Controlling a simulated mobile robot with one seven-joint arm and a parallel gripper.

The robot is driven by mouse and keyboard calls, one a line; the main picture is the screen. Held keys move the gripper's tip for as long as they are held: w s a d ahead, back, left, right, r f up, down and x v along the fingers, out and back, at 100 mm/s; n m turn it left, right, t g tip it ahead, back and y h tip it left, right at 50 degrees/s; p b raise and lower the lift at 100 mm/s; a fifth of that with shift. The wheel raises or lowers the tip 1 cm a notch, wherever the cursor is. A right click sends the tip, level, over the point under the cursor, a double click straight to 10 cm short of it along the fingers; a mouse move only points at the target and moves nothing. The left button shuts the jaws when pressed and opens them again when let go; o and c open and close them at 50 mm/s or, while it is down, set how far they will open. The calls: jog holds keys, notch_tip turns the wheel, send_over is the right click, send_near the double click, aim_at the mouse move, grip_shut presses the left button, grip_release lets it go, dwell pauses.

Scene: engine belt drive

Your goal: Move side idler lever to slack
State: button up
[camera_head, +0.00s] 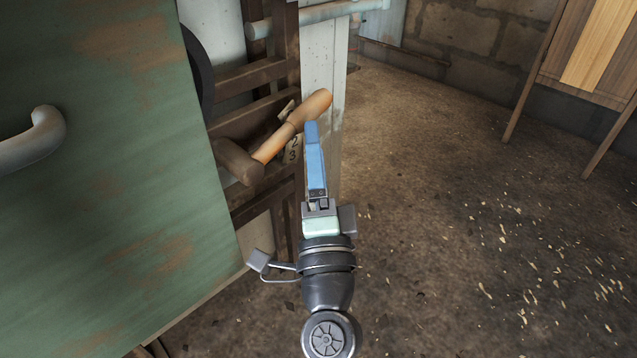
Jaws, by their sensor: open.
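The side idler lever (293,127) is an orange-tan wooden handle. It slants up and to the right from a dark brown round pivot (238,164) beside the machine frame. My gripper (312,128) has blue fingers and is open. In the picture its tips lie just below and right of the lever's thick end, and I cannot tell whether they touch it. The fingers overlap each other from this angle, so the gap between them is hidden.
A large green panel (110,190) with a grey curved handle (32,140) fills the left side. Dark brown frame bars (255,75) stand behind the lever. A wooden stand (590,50) is at the upper right.

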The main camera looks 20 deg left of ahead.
jog(key=shift+b+v, duration=0.4)
jog(key=shift+v, duration=1.85)
jog(key=shift+r, duration=0.15)
jog(key=s+d+r+n+t+h+p, duration=0.1)
jog(key=d+r+n+t+p, duration=0.2)
jog(key=r, duration=1)
jog(key=s+d+r+n+h+p, duration=0.1)
jog(key=d+r+n+p, duration=0.35)
jog(key=r, duration=0.85)
jog(key=d+r+n+t+h+p, duration=0.15)
jog(key=r+n+p, duration=0.35)
jog(key=r, duration=0.7)
jog(key=s+d+r+m+t+h+p, duration=0.1)
jog(key=s+d+r+t+h+p, duration=0.2)
jog(key=r, duration=0.4)
jog(key=s+d+r+m+t+h+p, duration=0.1)
jog(key=s+d+r+m+h+p, duration=0.1)
jog(key=s+d+r+h+p, duration=0.25)
notch_tip(320, 180, up, 37)
jog(key=w+p, duration=0.2)
jog(key=p, duration=3.2)
jog(key=shift+w+a+n, duration=0.15)
jog(key=shift+a+n, duration=0.2)
jog(key=shift+g, duration=0.25)
